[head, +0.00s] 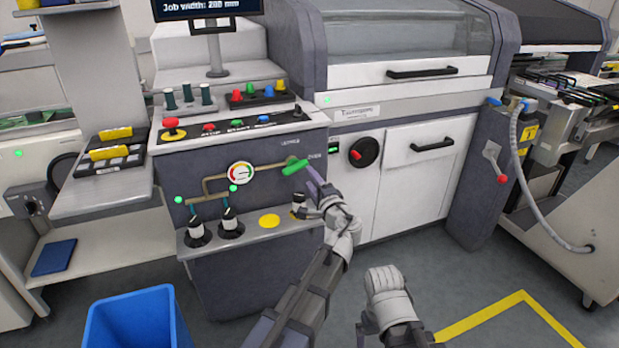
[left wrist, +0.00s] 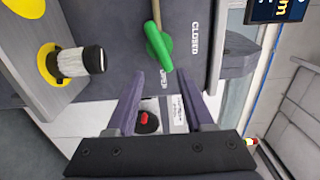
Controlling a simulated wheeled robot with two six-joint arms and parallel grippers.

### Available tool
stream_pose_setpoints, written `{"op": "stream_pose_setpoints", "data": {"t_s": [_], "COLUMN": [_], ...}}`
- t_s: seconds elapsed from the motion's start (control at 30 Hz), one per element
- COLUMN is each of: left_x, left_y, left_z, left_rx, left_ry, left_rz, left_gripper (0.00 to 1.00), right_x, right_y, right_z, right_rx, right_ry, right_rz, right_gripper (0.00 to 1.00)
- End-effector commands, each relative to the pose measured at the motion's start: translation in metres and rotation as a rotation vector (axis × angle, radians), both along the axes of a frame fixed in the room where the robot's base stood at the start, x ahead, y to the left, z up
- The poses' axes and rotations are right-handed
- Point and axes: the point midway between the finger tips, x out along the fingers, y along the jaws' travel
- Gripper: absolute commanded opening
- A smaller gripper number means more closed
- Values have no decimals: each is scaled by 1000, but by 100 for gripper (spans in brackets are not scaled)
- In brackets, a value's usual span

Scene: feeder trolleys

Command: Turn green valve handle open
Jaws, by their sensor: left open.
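The green valve handle (head: 294,167) is on the front of the grey machine panel, at the right end of a brass pipe. It lies roughly in line with the pipe, its free end by the OPEN label (left wrist: 164,79); it also shows in the left wrist view (left wrist: 158,45). The CLOSED label (left wrist: 195,40) is off to one side. My left gripper (head: 311,176) is open, just right of the handle in the head view. In the left wrist view its two fingers (left wrist: 160,86) are spread, with no handle between them.
A gauge (head: 240,173) sits left of the handle. Black-and-white knobs (head: 229,222) and a yellow disc (head: 269,221) are on the ledge below. A red rotary switch (head: 363,152) is to the right. A blue bin (head: 138,318) stands on the floor.

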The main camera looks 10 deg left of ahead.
Motion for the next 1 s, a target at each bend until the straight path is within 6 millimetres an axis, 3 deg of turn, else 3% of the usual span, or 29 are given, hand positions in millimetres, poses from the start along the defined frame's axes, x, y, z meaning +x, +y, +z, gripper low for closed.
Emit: {"op": "stream_pose_setpoints", "data": {"t_s": [0.23, 0.43, 0.6, 0.77, 1.0], "left_x": [-1, -25, -33, -27, 3], "left_y": [0, 4, 4, 7, 26], "left_z": [0, 1, 1, 1, 1], "left_rx": [-7, -182, -274, -278, -276], "left_ry": [-5, -125, -188, -191, -190], "left_rz": [0, -5, -7, -7, -5], "left_gripper": [52, 52, 52, 52, 52], "right_x": [0, 0, 0, 0, 0], "right_y": [0, 0, 0, 0, 0], "right_z": [0, 0, 1, 1, 1], "right_rx": [0, 0, 0, 0, 0], "right_ry": [0, 0, 0, 0, 0], "right_rz": [0, 0, 0, 0, 0], "right_gripper": [100, 100, 100, 100, 100]}}
